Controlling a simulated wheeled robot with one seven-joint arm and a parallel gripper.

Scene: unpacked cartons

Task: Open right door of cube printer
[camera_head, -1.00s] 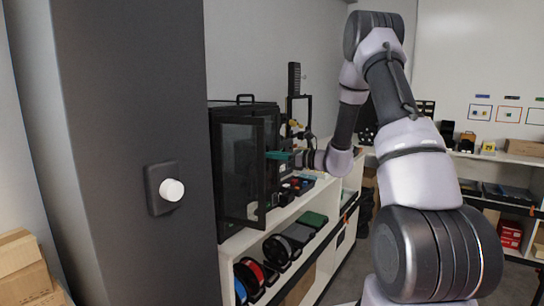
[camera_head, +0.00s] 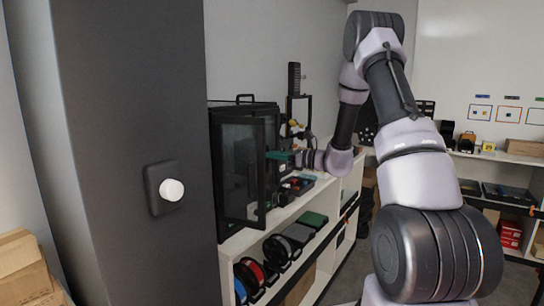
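The cube printer (camera_head: 225,113) is a black box with glazed doors. It stands on the white shelf unit left of centre, with a handle on its top. A dark framed glass door (camera_head: 242,172) on its near side stands swung out toward me. My gripper (camera_head: 275,156), with green-teal fingers, is at the printer's right side, just beyond the edge of this door. The fingers are small and seen from the side, so their gap does not show. I cannot tell whether they touch the printer. The other door is mostly hidden behind the open one and my gripper.
A dark column (camera_head: 130,220) with a white knob (camera_head: 171,190) fills the left foreground. Filament spools (camera_head: 277,250) lie on the lower shelf. Small coloured items (camera_head: 297,184) sit on the shelf right of the printer. Floor (camera_head: 340,270) shows right of the shelf unit.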

